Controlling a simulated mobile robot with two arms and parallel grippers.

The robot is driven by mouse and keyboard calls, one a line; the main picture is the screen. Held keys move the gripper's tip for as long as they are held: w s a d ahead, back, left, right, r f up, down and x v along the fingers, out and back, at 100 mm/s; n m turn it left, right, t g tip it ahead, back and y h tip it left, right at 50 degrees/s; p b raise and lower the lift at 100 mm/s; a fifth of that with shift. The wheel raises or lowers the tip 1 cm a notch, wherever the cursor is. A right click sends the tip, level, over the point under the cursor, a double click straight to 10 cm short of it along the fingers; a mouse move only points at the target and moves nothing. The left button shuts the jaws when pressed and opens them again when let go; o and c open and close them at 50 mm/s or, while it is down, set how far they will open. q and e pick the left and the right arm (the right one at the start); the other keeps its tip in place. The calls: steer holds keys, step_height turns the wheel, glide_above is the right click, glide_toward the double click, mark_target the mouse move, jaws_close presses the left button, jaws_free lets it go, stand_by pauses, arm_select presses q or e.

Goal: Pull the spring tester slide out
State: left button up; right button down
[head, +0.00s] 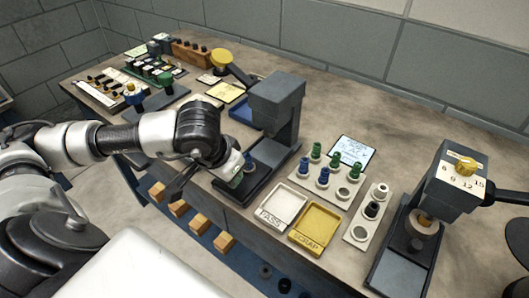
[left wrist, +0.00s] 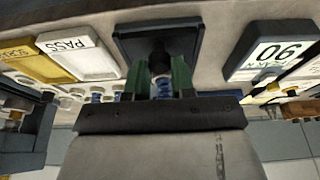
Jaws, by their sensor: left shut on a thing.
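The spring tester (head: 277,100) is a dark grey upright machine at the middle of the bench. Its dark slide (head: 268,158) lies low at its front and also shows as a dark plate in the left wrist view (left wrist: 185,38). My left gripper (head: 240,177) is at the slide's near end. In the left wrist view its green fingers (left wrist: 162,82) are closed around the dark knob (left wrist: 159,55) on the slide. A blue and pale coil shows between the fingers. The grip partly hides the knob. My right gripper is not in view.
A white PASS tray (head: 283,205) and a yellow SCRAP tray (head: 318,226) stand just right of the slide. Beyond are a rack of green and blue springs (head: 330,172) and a second machine with a numbered dial (head: 459,180). A blue tray (head: 243,113) is left of the tester.

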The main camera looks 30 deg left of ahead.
arm_select(q)
steer(key=shift+s+a+b, duration=0.15)
steer(key=shift+s+b, duration=0.7)
steer(key=shift+s, duration=0.45)
steer(key=o, duration=1.5)
steer(key=shift+c, duration=0.2)
step_height(320, 180, up, 7)
steer(key=p, duration=0.4)
